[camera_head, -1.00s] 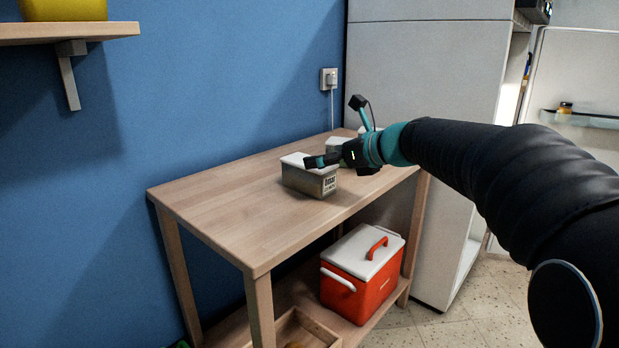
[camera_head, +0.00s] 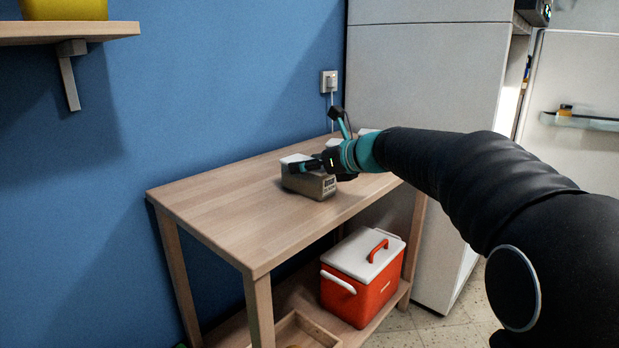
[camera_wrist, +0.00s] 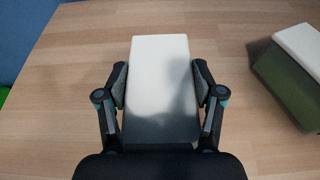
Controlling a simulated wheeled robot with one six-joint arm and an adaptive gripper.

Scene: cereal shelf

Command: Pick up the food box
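The food box (camera_head: 312,184) is a grey box with a white lid and dark lettering on its side, standing on the wooden table. In the wrist view its white lid (camera_wrist: 160,75) lies between my two fingers. My gripper (camera_head: 310,165) is at the top of the box; in the wrist view the gripper (camera_wrist: 160,88) has one finger on each side of the lid. The fingers are apart, with narrow gaps visible beside the lid. The lower sides of the box are hidden from the wrist view.
A second box (camera_wrist: 290,85), green with a white lid, stands close to the right on the table (camera_head: 220,200). A red cooler (camera_head: 362,275) and a wooden tray (camera_head: 300,330) sit on the lower shelf. The table's left part is clear. A blue wall is behind.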

